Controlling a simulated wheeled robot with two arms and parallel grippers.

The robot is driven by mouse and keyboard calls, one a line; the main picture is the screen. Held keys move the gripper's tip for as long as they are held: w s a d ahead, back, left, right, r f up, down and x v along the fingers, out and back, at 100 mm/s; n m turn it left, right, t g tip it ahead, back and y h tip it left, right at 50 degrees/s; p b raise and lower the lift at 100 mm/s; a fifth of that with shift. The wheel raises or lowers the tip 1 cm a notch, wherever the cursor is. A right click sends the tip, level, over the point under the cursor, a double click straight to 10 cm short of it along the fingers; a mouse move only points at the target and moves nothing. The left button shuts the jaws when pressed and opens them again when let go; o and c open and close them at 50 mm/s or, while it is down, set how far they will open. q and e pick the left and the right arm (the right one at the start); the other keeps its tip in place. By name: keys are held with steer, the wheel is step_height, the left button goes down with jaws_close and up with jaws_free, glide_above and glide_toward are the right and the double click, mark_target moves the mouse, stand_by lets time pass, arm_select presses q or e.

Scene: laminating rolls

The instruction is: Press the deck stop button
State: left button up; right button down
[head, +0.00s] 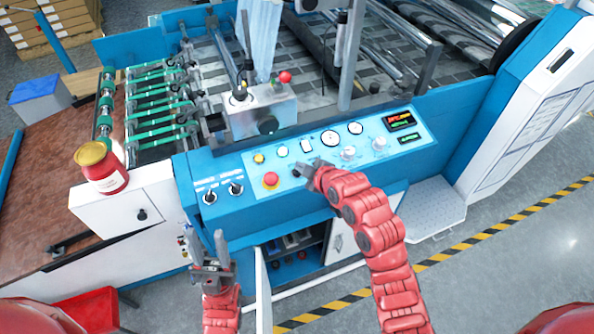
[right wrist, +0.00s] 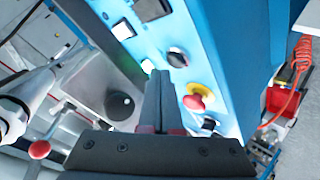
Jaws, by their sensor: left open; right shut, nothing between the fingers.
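A red mushroom button (head: 270,181) with a yellow collar is on the light-blue control panel (head: 412,146). It also shows in the right wrist view (right wrist: 194,102), right of my fingers. I cannot read a label naming the deck stop button. My right gripper (head: 300,171) is shut and empty over the panel, right of the red button and apart from it in the picture; its fingers also show in the right wrist view (right wrist: 158,78). The fingers hide part of the panel. My left gripper (head: 206,238) is open and empty, low in front of the blue machine.
A metal box (head: 262,112) with a black knob stands behind the panel, near a red ball-topped lever (head: 285,77). Two black switches (head: 223,192) are left of the red button. A red jar (head: 101,168) stands on a white cabinet. An open cabinet door (head: 263,290) hangs below.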

steer(key=shift+f+b, duration=0.45)
steer(key=shift+b, duration=0.25)
steer(key=shift+w+a+f+b, duration=0.1)
steer(key=shift+f+b, duration=0.25)
steer(key=shift+b, duration=0.25)
stand_by(0.5)
steer(key=shift+r, duration=0.85)
steer(key=r, duration=0.3)
steer(key=s+r+p, duration=0.1)
steer(key=r, duration=0.1)
steer(key=shift+s+d, duration=0.1)
steer(key=shift+d, duration=0.2)
stand_by(0.7)
